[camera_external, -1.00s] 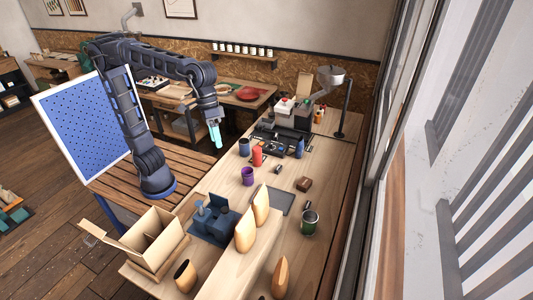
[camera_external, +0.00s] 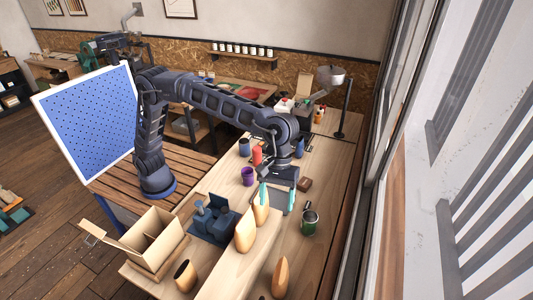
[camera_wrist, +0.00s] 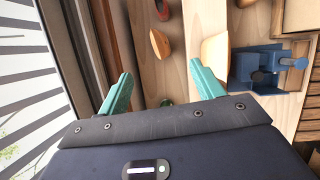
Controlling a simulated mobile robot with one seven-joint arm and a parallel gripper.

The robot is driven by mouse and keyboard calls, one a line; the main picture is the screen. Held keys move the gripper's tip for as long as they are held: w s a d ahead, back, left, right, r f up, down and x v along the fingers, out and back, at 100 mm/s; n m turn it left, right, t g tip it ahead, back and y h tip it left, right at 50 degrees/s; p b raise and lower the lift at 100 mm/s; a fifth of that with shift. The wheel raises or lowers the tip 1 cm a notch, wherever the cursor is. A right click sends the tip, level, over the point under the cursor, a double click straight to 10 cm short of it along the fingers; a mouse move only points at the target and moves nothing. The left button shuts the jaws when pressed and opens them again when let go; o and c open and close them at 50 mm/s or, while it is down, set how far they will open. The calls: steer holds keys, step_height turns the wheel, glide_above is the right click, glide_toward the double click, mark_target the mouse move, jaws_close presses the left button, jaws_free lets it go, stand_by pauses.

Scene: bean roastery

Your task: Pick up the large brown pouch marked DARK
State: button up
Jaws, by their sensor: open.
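Several tan-brown pouches stand on and beside the pale raised board. One (camera_external: 246,234) is at the board's left, one (camera_external: 262,207) is just behind it, partly hidden by a finger, and a darker one (camera_external: 281,276) is nearer the front. No DARK marking is readable, so I cannot tell which pouch bears it. My gripper (camera_external: 277,197) is open and points down, above the bench near the rear pouch. In the wrist view, an orange-brown pouch (camera_wrist: 160,43) shows beyond the gap between the fingers, and a lighter pouch (camera_wrist: 213,48) is beyond the right finger.
A blue device (camera_external: 213,220) stands left of the pouches, with an open cardboard box (camera_external: 150,243) farther left. A green mug (camera_external: 309,222) is to the right. A purple cup (camera_external: 248,176) and red bottle (camera_external: 257,155) stand behind. The window runs along the right.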

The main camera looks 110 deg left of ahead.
steer(key=shift+n, duration=0.9)
steer(key=a+x, duration=0.1)
steer(key=x, duration=0.5)
steer(key=w+a+x, duration=0.1)
steer(key=x, duration=0.6)
steer(key=w+a+f+x, duration=0.1)
steer(key=a+x, duration=0.1)
steer(key=x, duration=0.4)
steer(key=shift+w+f, duration=0.2)
steer(key=shift+f, duration=0.2)
steer(key=shift+x, duration=5.5)
steer(key=shift+s+d, duration=0.1)
steer(key=shift+d, duration=0.05)
jaws_close()
steer(key=shift+r, duration=0.1)
